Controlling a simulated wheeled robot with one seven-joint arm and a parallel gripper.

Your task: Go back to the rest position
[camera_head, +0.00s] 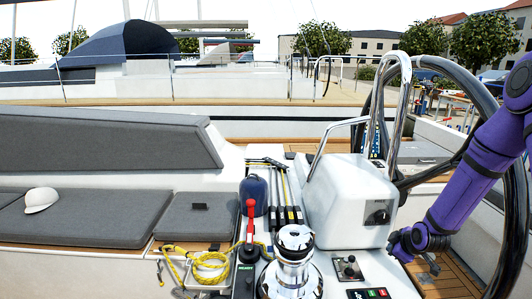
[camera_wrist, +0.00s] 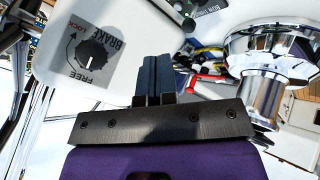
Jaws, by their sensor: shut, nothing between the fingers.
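My gripper (camera_head: 394,245) is at the end of my purple arm, which comes in from the right side of the head view. It is beside the lower right of the white console (camera_head: 345,205), in front of the steering wheel. In the wrist view my gripper (camera_wrist: 155,72) has its dark fingers together, shut and empty. From the head view I cannot tell whether it touches the console.
A brake knob (camera_head: 378,217) is on the console; it also shows in the wrist view (camera_wrist: 91,54). A chrome winch (camera_head: 293,262) stands left of my gripper. The large steering wheel (camera_head: 513,200) is close to my arm. A red-handled lever (camera_head: 250,225) and yellow rope (camera_head: 208,268) are further left.

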